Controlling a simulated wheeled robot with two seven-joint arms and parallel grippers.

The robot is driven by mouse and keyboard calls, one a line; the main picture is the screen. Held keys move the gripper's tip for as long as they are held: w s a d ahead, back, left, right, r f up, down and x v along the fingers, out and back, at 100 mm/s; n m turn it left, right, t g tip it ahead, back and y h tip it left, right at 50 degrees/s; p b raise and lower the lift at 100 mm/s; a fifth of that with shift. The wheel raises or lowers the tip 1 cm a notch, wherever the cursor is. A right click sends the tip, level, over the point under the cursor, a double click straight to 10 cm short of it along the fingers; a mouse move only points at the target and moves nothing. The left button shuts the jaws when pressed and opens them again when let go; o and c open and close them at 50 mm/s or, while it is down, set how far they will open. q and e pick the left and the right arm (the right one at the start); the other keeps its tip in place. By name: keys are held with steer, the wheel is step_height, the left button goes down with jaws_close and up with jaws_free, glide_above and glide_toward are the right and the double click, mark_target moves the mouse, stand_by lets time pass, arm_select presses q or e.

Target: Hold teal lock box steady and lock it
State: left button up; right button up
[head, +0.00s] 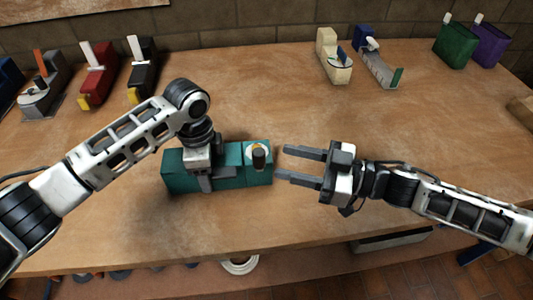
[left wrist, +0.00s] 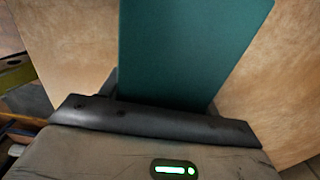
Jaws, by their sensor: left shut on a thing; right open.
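The teal lock box (head: 181,178) stands on the wooden table near its front edge, in the middle left of the head view. A dark knob (head: 259,158) on a pale round plate (head: 250,147) sits at its right end. My left gripper (head: 207,183) is shut on the box from above and hides part of it. The box's teal surface (left wrist: 188,45) also fills the upper middle of the left wrist view. My right gripper (head: 281,163) is open and empty, its fingers pointing left at the knob end, with the tips close to the box's right side.
On the table (head: 250,100), a red device (head: 97,82), a black device (head: 143,75) and a grey one (head: 42,90) stand back left. A cream device (head: 333,58), a grey-blue one (head: 378,65), and green (head: 454,45) and purple boxes (head: 488,44) stand back right. The centre is clear.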

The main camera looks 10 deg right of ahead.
steer(key=shift+v, duration=1.55)
arm_select(q)
steer(key=o, duration=1.3)
